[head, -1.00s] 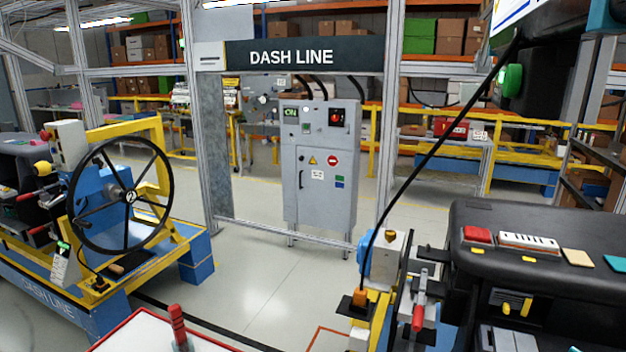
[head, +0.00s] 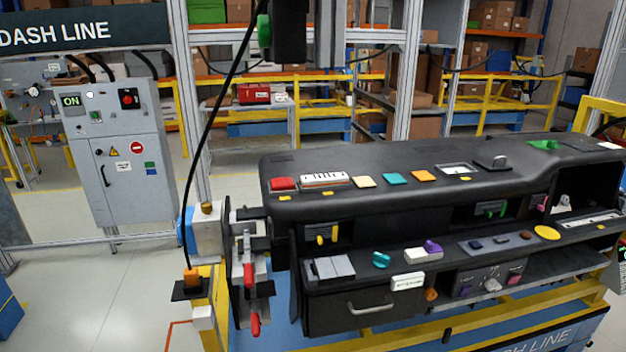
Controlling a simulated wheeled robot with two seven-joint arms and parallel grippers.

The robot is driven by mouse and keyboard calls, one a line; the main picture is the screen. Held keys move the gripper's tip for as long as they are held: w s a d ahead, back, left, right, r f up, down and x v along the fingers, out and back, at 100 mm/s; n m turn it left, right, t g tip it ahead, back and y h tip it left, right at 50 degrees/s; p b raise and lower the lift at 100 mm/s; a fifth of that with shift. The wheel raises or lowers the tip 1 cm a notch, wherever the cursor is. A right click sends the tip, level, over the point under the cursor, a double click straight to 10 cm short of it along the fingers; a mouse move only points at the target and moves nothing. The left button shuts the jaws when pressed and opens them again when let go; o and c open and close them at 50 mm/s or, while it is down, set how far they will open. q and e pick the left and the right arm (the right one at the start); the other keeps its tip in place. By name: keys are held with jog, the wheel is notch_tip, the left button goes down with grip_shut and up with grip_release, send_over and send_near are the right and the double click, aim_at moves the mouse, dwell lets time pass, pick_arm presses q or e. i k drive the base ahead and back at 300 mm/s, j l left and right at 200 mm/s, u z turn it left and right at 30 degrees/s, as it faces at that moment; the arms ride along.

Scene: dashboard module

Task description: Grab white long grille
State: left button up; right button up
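A long white slotted piece (head: 324,180), which looks like the white long grille, lies on top of the black dashboard module (head: 285,210) near its left end. It sits between a red block (head: 283,184) and a pale yellow tile (head: 363,182). Another white slotted piece (head: 408,282) is on the lower front of the dashboard, and a long pale strip (head: 590,221) lies at its right. Neither of my grippers shows in the head view.
Teal (head: 396,178) and orange (head: 423,176) tiles lie farther right on the dashboard top. A clamp with red handles (head: 249,275) stands at its left end. Floor at the left is clear.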

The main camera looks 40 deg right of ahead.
aim_at(339, 178)
jog(key=l+z, duration=0.1)
jog(key=z, duration=0.3)
jog(key=k+l+z, duration=0.1)
jog(key=z, duration=0.25)
jog(key=l+z, duration=0.1)
jog(key=z, duration=0.3)
